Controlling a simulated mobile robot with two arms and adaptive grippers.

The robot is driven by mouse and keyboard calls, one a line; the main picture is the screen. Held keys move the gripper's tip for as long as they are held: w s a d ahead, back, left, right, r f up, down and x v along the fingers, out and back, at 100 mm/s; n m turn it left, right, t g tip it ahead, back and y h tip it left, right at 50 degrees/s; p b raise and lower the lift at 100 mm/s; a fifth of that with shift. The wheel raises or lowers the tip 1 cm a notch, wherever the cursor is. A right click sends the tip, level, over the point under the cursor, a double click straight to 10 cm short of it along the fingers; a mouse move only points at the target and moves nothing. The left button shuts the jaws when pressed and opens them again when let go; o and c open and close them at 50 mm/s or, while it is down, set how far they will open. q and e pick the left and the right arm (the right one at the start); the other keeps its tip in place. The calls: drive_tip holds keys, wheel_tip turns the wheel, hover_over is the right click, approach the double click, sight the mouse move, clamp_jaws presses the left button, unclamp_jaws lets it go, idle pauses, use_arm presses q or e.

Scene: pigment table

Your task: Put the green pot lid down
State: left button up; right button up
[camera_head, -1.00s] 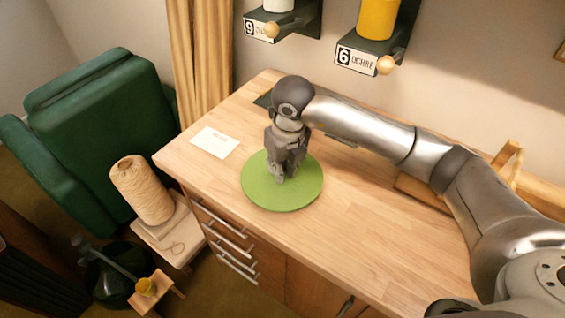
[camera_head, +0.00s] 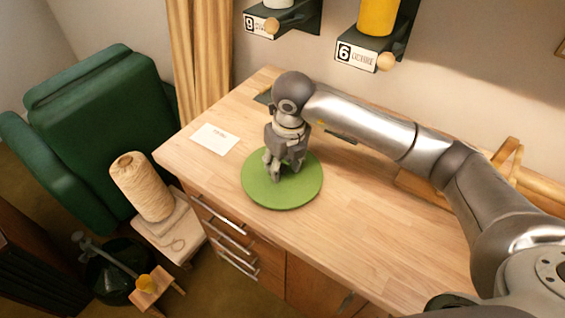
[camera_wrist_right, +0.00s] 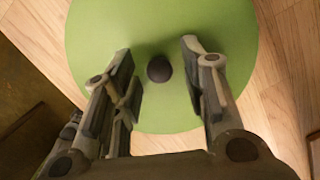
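The green pot lid (camera_head: 300,192) is a flat round disc lying on the wooden worktop near its left front edge. In the right wrist view the lid (camera_wrist_right: 215,30) fills the middle, with a dark round knob (camera_wrist_right: 159,68) at its centre. My right gripper (camera_head: 284,174) is above the lid, pointing down. In the wrist view its fingers (camera_wrist_right: 160,85) stand apart on either side of the knob, with a gap on both sides. The knob is hidden by the gripper in the head view. My left gripper is not in view.
A white paper card (camera_head: 214,139) lies left of the lid on the worktop (camera_head: 370,225). Shelves with a yellow container (camera_head: 378,16) hang on the wall behind. A twine spool (camera_head: 141,187) and a green armchair (camera_head: 95,130) stand left of the worktop. The worktop right of the lid is clear.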

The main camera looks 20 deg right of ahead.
sight(287, 178)
wheel_tip(287, 178, up, 12)
drive_tip(key=s+b, duration=0.1)
drive_tip(key=b, duration=0.1)
drive_tip(key=shift+s+d+f, duration=0.15)
drive_tip(key=shift+s+d, duration=0.1)
drive_tip(key=shift+s, duration=0.1)
